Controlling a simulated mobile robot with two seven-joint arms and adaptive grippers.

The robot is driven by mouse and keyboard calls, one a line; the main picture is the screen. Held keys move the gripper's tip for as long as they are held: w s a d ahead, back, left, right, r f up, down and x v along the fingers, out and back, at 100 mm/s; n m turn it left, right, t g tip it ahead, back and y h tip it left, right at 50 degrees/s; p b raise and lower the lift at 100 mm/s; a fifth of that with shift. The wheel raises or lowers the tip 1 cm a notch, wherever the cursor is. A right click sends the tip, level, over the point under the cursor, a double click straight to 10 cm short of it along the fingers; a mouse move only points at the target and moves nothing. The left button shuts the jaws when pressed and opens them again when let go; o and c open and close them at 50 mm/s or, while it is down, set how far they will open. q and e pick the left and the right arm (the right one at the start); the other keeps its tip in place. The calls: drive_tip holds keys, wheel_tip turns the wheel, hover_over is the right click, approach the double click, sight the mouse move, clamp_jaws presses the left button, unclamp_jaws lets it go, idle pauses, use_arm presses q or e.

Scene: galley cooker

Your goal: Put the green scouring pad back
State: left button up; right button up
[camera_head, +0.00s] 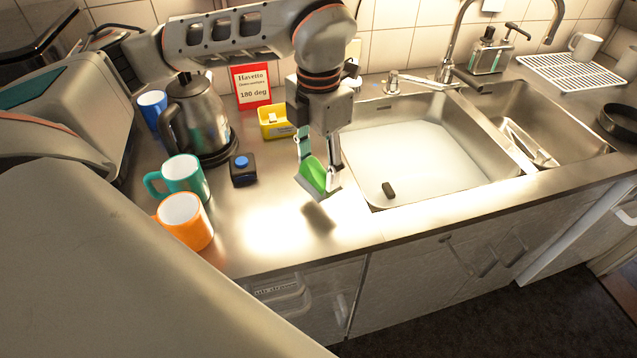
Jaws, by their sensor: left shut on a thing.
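The green scouring pad (316,175) is in my left gripper (319,172), which is shut on it. The gripper points down and holds the pad above the steel counter, just left of the sink, with a shadow below it. A yellow holder (277,128) stands on the counter behind and to the left of the pad, with something pale inside. I cannot tell whether it is the pad's place. My right gripper is not in view.
Left of the gripper stand a black box with a blue button (243,168), a teal mug (184,178), an orange mug (185,221) and a kettle (202,115). A red sign (251,86) stands behind. The sink (430,150) lies to the right. The front counter is clear.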

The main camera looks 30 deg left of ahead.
sight(319, 184)
use_arm(q)
drive_tip(key=shift+f, duration=2.75)
drive_tip(key=shift+f, duration=0.2)
drive_tip(key=o, duration=1.1)
drive_tip(key=shift+c, duration=0.2)
drive_tip(key=shift+r, duration=0.1)
wheel_tip(319, 184, up, 12)
drive_tip(key=shift+r, duration=0.15)
